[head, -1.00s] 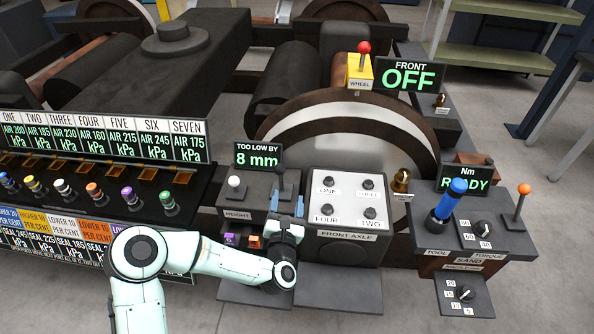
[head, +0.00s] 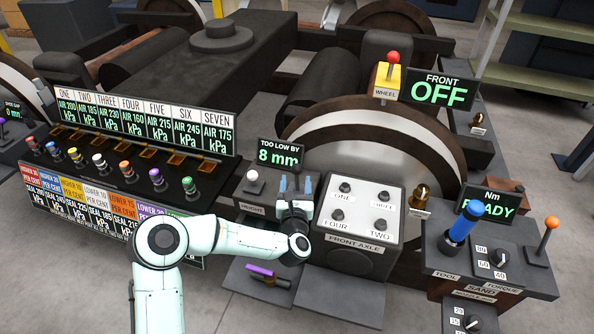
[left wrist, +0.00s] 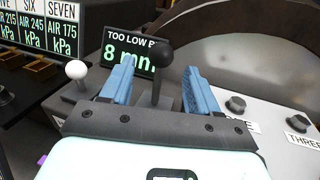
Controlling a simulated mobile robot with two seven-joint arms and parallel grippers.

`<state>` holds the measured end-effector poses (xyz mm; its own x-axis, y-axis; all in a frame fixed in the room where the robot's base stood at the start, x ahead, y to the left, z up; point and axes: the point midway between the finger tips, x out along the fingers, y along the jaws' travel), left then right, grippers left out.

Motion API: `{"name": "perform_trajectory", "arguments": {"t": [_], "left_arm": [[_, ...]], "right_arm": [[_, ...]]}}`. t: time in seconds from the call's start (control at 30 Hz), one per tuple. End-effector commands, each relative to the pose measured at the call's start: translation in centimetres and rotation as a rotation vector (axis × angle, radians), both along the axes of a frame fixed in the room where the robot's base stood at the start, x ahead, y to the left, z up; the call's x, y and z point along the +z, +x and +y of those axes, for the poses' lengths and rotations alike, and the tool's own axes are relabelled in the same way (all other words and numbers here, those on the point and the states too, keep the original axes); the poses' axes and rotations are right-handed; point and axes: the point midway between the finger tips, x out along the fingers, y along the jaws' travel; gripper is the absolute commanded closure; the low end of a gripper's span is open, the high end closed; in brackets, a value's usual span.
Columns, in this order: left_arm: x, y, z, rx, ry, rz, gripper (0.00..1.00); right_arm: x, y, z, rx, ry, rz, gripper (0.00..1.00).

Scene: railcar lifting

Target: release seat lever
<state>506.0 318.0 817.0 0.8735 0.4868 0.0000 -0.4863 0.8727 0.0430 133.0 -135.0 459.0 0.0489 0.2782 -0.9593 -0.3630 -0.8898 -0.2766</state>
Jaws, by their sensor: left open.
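A lever with a black round knob (left wrist: 158,55) stands upright in front of the height display in the left wrist view; no name plate for it is readable, so I cannot tell for sure that it is the seat lever. My left gripper (head: 295,185) is open, its blue fingers pointing away from me; they also show in the left wrist view (left wrist: 160,82). The black knob appears between the two fingers, with visible gaps on both sides and no contact seen. In the head view the gripper hides most of this lever. My right gripper is not in view.
A white-knobbed lever (head: 252,176) marked HEIGHT stands just left. The display (head: 280,156) reads TOO LOW BY 8 mm. The FRONT AXLE box (head: 360,210) is close on the right. A purple-and-black piece (head: 262,270) lies below. A blue-handled tool (head: 463,222) stands farther right.

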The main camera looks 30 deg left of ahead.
Motion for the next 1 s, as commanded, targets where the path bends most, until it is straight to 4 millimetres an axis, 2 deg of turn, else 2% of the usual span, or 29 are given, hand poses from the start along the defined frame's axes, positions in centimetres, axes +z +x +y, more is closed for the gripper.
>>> {"name": "perform_trajectory", "arguments": {"t": [0.1,0.3,0.5,0.73,0.77,0.93,1.0], "left_arm": [[-0.1,2.2,1.2,0.003,-0.001,-0.002,0.39],[-0.1,4.5,2.5,0.000,0.000,0.000,0.39],[0.0,5.3,2.9,-0.001,0.002,0.000,0.39],[0.0,5.4,2.9,-0.001,0.002,0.000,0.39],[0.0,5.4,3.0,-0.001,0.002,0.000,0.43],[0.0,5.4,3.0,-0.001,0.001,0.001,0.98],[0.0,5.4,3.0,-0.001,0.001,0.001,1.00]], "right_arm": [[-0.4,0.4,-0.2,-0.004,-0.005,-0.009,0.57],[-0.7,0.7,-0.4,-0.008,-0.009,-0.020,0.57],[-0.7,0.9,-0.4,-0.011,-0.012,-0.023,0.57],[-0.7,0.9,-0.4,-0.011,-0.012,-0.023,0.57],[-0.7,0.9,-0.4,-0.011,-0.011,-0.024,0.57],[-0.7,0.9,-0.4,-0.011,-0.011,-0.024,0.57],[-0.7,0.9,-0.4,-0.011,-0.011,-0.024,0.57]]}}
